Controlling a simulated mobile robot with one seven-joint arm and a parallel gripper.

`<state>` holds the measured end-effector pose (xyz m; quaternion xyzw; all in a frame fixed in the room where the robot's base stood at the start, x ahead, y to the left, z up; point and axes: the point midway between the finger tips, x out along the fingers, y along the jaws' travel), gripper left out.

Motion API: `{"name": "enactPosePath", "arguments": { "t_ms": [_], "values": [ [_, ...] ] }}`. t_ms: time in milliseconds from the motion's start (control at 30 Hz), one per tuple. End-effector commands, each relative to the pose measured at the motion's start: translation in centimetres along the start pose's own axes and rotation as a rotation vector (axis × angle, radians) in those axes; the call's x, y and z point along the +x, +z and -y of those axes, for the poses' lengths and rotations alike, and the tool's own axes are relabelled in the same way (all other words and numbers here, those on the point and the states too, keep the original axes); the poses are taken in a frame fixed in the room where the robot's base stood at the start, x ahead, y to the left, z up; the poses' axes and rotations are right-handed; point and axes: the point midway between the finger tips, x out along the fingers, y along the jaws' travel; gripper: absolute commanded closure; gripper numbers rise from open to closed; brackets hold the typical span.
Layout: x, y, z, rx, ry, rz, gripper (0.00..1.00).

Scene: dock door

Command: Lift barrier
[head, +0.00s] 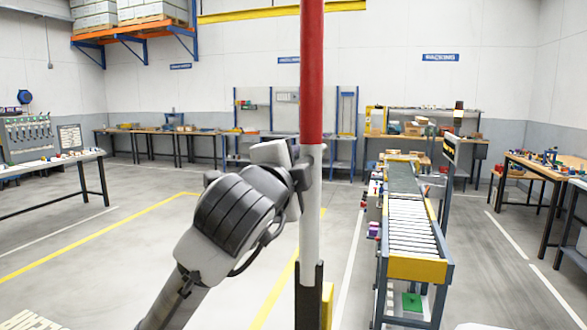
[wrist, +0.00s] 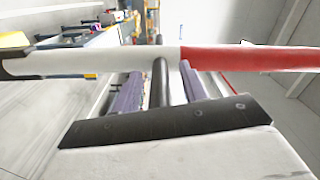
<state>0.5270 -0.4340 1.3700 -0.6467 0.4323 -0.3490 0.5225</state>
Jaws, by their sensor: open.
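The barrier is a red and white pole standing upright in the head view, with a red upper part (head: 312,75) and a white lower part (head: 309,225). Its foot sits in a dark holder (head: 308,295). My gripper (head: 307,165) is open at the pole, near where red meets white. In the wrist view the barrier (wrist: 250,58) runs across the picture, just at the ends of the open fingers (wrist: 160,85). I cannot tell whether the fingers touch it. The fingertips are partly hidden by the pole.
A roller conveyor (head: 410,225) with a yellow end stands right of the pole. Workbenches (head: 50,165) line the left, and another table (head: 545,170) stands at the right. A loaded orange rack (head: 130,30) hangs high at left. The floor between is mostly free.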

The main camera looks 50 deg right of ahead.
Motion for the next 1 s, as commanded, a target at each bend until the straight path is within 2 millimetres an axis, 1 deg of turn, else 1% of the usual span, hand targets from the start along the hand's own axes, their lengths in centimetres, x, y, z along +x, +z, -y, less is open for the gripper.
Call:
{"name": "enactPosePath", "arguments": {
  "t_ms": [67, 167, 267, 500, 600, 700, 833, 1000],
  "values": [
    [-0.3, 0.0, 0.0, 0.000, -0.001, 0.000, 0.57],
    [-1.4, 0.1, -0.1, 0.001, -0.003, 0.001, 0.57],
    [-3.3, 0.1, -0.2, 0.004, -0.005, 0.001, 0.57],
    [-8.9, 0.1, -0.3, 0.003, -0.005, 0.002, 0.57],
    [-10.8, 0.1, -0.2, 0.003, -0.004, 0.001, 0.57],
    [-12.3, 0.0, -0.1, 0.002, -0.003, 0.001, 0.57],
    [-13.4, 0.0, -0.1, 0.001, -0.001, 0.001, 0.57],
    [-13.8, 0.0, 0.0, 0.000, 0.000, 0.001, 0.57]
  ]
}}
